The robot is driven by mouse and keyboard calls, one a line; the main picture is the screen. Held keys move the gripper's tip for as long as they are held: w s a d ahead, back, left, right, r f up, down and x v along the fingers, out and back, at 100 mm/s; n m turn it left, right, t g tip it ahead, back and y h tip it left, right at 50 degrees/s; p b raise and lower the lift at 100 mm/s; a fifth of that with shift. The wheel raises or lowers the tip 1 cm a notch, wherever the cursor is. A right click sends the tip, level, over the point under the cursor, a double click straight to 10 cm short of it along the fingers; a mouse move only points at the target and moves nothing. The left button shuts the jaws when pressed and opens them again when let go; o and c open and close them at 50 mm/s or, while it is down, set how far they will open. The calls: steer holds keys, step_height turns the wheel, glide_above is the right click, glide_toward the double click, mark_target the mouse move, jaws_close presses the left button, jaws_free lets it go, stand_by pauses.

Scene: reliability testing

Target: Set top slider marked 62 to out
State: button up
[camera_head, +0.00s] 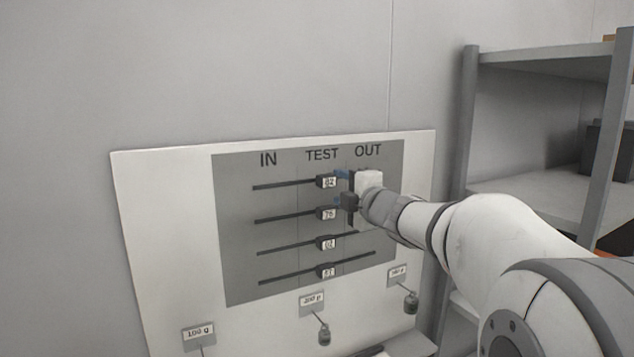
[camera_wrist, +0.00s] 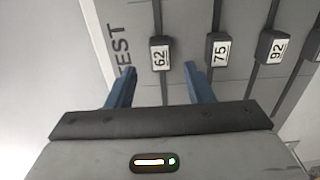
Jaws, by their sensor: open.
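The top slider (camera_head: 327,181) is a dark block with a white label, in the TEST column of the grey panel (camera_head: 235,240). In the wrist view the slider marked 62 (camera_wrist: 160,54) lies ahead of the gap between my two blue fingers. My gripper (camera_head: 340,188) is just right of the top slider, in front of the panel's OUT side. In the wrist view my gripper (camera_wrist: 160,69) is open, one finger to either side of the slider's line. No contact with the slider is visible. My gripper and wrist hide the right end of the top track.
The slider marked 75 (camera_wrist: 218,50) and the slider marked 92 (camera_wrist: 271,47) are beside it in the wrist view. Labelled weights, such as the 200 g one (camera_head: 324,334), hang below the panel. A grey shelf (camera_head: 545,205) stands at right.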

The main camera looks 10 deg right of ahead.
mark_target(329, 182)
steer(key=p+x, duration=0.1)
steer(key=x, duration=0.4)
steer(key=shift+w+a, duration=0.1)
steer(key=shift+w, duration=0.15)
jaws_close()
stand_by(0.4)
